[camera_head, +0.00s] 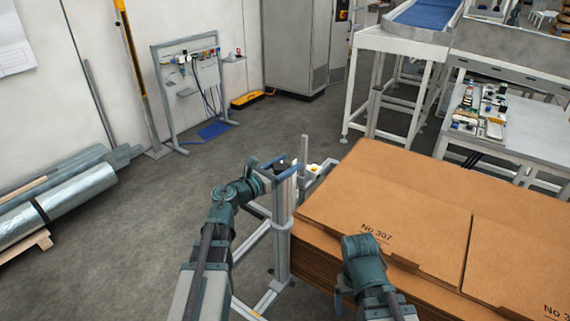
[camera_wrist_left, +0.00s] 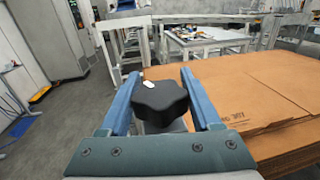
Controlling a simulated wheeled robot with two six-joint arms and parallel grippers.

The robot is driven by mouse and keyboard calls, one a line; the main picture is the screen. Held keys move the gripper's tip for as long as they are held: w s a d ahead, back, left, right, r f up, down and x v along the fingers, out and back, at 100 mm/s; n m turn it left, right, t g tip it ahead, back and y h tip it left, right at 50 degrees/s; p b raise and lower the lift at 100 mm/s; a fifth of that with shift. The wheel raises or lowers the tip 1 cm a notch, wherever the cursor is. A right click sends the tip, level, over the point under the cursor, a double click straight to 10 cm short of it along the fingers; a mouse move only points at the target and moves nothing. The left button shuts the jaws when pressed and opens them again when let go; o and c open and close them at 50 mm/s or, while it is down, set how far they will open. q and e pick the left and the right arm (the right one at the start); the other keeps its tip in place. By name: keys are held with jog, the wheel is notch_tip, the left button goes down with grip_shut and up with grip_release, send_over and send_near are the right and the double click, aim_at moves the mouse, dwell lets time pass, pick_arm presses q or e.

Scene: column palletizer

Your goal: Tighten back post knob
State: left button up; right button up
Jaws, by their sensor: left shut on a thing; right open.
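The knob is black and lobed with a small white mark; in the left wrist view the knob (camera_wrist_left: 160,101) sits between the two blue fingers of my left gripper (camera_wrist_left: 157,92). In the head view my left gripper (camera_head: 278,164) is at the top of a grey metal post (camera_head: 283,230), shut on the knob, which is mostly hidden there. My right gripper (camera_head: 345,292) hangs low in front of the cardboard stack, partly hidden by its own wrist; it holds nothing that I can see.
A tall stack of flat cardboard (camera_head: 400,200) stands right beside the post. A conveyor (camera_head: 425,14) and a work table (camera_head: 530,125) with small items are behind it. Wrapped rolls (camera_head: 75,190) lie at the left. The floor between is clear.

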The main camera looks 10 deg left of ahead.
pick_arm(q)
jog(key=m+g+h, duration=0.3)
jog(key=h, duration=0.1)
jog(key=shift+d, duration=0.15)
jog(key=shift+s+d+m+g+h, duration=0.15)
jog(key=shift+m+g+h, duration=0.45)
jog(key=shift+m+g, duration=0.15)
jog(key=shift+s+d+m+g+h, duration=0.1)
jog(key=shift+s+m+g+h, duration=0.05)
jog(key=shift+m+g+h, duration=0.6)
jog(key=shift+s+g, duration=0.1)
jog(key=shift+g, duration=0.3)
jog(key=o, duration=1.4)
jog(key=shift+c, duration=0.2)
jog(key=v, duration=1.3)
jog(key=shift+s+a, duration=0.25)
jog(key=shift+a, duration=0.1)
jog(key=shift+d, duration=0.1)
jog(key=x, duration=1.3)
jog(key=shift+w+d, duration=0.25)
jog(key=shift+d, duration=0.05)
jog(key=shift+a, duration=0.1)
